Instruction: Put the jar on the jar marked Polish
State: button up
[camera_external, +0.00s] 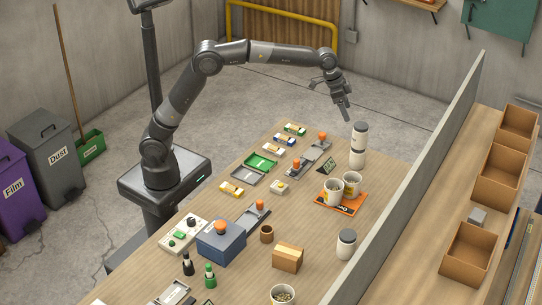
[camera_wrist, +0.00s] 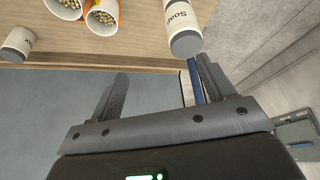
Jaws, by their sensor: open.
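A tall white column with a dark top (camera_external: 360,130) stands at the table's far right edge. A dark band at mid-height makes it look like one jar on another (camera_external: 357,159). In the wrist view a white jar (camera_wrist: 180,20) there shows lettering beginning "Soa". Another white jar with a dark lid (camera_external: 346,246) stands alone near the partition; a jar at the wrist view's left (camera_wrist: 18,44) has mostly cut-off lettering. I cannot read "Polish" on any jar. My gripper (camera_external: 332,102) is open and empty, above and left of the column, apart from it; it also shows in the wrist view (camera_wrist: 161,80).
Two bead-filled cups (camera_external: 334,186) stand on an orange mat (camera_external: 325,203) near the column. A long grey partition (camera_external: 420,165) borders the table's right side. A cardboard box (camera_external: 288,258), a blue box (camera_external: 221,245) and several small items crowd the tabletop.

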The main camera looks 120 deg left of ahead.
jog(key=s+d+r+m, duration=0.15)
jog(key=s+d, duration=0.25)
jog(key=d, duration=0.4)
jog(key=s+d+r+t+h, duration=0.1)
jog(key=s+d+r, duration=0.3)
jog(key=d, duration=0.5)
jog(key=s+d+r+m, duration=0.1)
jog(key=s+d, duration=0.4)
jog(key=d, duration=0.3)
jog(key=s+d+f+m, duration=0.1)
jog(key=s+d+f, duration=0.3)
jog(key=s+d, duration=0.3)
jog(key=s+d+f+m, duration=0.1)
jog(key=s+d+f, duration=0.4)
jog(key=s, duration=0.9)
jog(key=d, duration=0.2)
jog(key=shift+s+d+f+h, duration=0.15)
jog(key=shift+d+h, duration=0.2)
jog(key=shift+h, duration=0.05)
